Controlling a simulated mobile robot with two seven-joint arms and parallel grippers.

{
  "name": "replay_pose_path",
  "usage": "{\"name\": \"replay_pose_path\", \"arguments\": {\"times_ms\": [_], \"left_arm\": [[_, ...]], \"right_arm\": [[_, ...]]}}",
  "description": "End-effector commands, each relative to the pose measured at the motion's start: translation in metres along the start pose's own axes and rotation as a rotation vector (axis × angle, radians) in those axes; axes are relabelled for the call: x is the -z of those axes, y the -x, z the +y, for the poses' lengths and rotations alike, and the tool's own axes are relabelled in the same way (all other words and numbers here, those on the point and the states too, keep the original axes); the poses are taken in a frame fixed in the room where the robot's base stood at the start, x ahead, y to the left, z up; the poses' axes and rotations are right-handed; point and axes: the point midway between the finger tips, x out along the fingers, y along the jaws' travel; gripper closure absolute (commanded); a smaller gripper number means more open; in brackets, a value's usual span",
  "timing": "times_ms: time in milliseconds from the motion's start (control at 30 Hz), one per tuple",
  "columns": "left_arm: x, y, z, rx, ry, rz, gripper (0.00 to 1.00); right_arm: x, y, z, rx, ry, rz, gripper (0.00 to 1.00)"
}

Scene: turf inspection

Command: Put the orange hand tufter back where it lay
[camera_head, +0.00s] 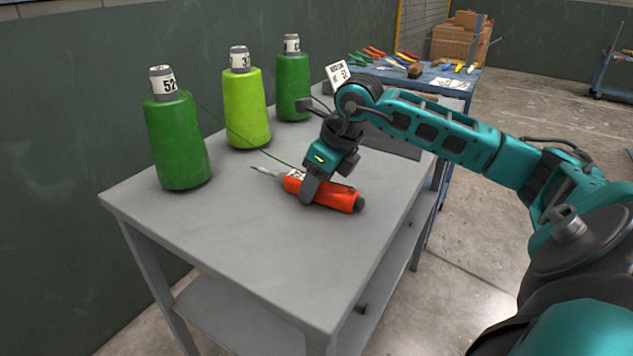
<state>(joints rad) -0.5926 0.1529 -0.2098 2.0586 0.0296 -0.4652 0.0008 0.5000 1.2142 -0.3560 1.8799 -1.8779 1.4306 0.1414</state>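The orange hand tufter (338,196) is at the middle of the grey table (250,240), its thin metal needle pointing left and its dark end to the right. It is low, at or just above the tabletop; I cannot tell if it touches. My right gripper (310,190) comes down over its body. The near finger lies against it and hides part of it and its white label; the far finger is hidden. The gripper looks shut on the tufter. A thin green thread runs from the cones toward the tufter. My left gripper is not in view.
Two dark green yarn cones (177,140) (293,88) and a lime one (246,108) stand along the back left edge. A dark mat (398,145) lies behind my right arm. A blue table (452,77) with tools stands behind. The front of the grey table is clear.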

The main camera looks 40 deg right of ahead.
Motion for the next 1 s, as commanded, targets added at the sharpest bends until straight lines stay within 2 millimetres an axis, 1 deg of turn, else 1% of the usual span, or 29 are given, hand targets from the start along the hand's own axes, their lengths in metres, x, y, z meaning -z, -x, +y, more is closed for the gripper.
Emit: {"name": "replay_pose_path", "arguments": {"times_ms": [33,233,467,567,667,1000], "left_arm": [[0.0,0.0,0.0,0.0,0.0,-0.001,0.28],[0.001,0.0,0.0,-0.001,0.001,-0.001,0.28],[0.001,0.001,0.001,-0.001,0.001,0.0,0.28],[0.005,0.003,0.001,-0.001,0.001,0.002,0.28],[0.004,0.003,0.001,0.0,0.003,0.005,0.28],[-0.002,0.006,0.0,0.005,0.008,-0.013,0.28]], "right_arm": [[0.0,0.0,0.0,0.0,0.0,0.001,0.46],[0.0,0.0,0.0,0.0,0.0,0.001,0.28],[0.0,0.001,0.0,0.0,0.0,0.001,0.28],[-0.002,0.006,0.0,0.0,0.0,0.0,0.28],[-0.002,0.019,-0.001,0.004,0.0,-0.001,0.28],[-0.002,0.092,-0.001,0.005,0.0,-0.001,0.28]]}}
